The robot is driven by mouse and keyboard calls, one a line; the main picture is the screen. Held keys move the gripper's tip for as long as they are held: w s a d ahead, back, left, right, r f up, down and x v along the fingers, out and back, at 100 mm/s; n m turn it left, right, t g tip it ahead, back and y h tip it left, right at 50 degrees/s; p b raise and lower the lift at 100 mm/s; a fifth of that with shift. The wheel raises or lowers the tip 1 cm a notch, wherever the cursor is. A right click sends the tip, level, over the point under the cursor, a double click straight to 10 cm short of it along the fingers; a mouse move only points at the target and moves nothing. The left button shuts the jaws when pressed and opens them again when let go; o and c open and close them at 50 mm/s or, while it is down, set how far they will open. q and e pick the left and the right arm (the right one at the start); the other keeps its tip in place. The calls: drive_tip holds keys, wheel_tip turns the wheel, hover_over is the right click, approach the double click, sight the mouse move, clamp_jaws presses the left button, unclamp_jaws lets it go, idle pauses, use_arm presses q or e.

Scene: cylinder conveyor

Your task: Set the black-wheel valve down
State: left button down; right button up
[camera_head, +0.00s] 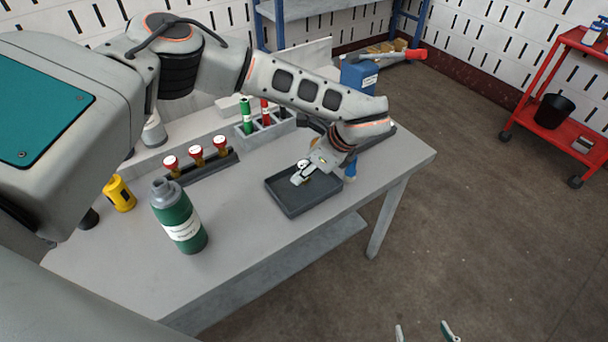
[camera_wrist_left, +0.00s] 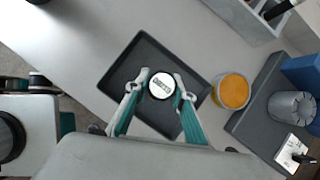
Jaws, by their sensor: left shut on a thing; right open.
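The black-wheel valve (camera_wrist_left: 162,86) shows from above in the left wrist view as a round black wheel with a white labelled disc. My left gripper (camera_wrist_left: 162,88) is shut on it, one fingertip on each side. Both are over the dark grey shallow tray (camera_wrist_left: 130,62). In the head view my left gripper (camera_head: 303,174) reaches down over the same tray (camera_head: 298,207), and the valve is mostly hidden by it. I cannot tell whether the valve touches the tray floor. My right gripper (camera_head: 424,332) is open and empty at the bottom edge, away from the table.
Several red-wheel valves (camera_head: 197,153) stand in a dark rack left of the tray. A grey holder (camera_head: 270,133) with green and red cylinders is behind. A green bottle (camera_head: 178,215) stands front left. An orange-topped round thing (camera_wrist_left: 234,91) is right beside the tray.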

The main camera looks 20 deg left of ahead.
use_arm(q)
drive_tip(key=shift+f, duration=0.8)
drive_tip(key=shift+f, duration=0.2)
drive_tip(key=c, duration=1.7)
unclamp_jaws()
drive_tip(key=shift+r, duration=0.1)
drive_tip(key=shift+r, duration=0.25)
drive_tip(key=v, duration=1.1)
drive_tip(key=shift+d+r, duration=0.25)
drive_tip(key=shift+r, duration=0.05)
drive_tip(key=shift+s, duration=0.1)
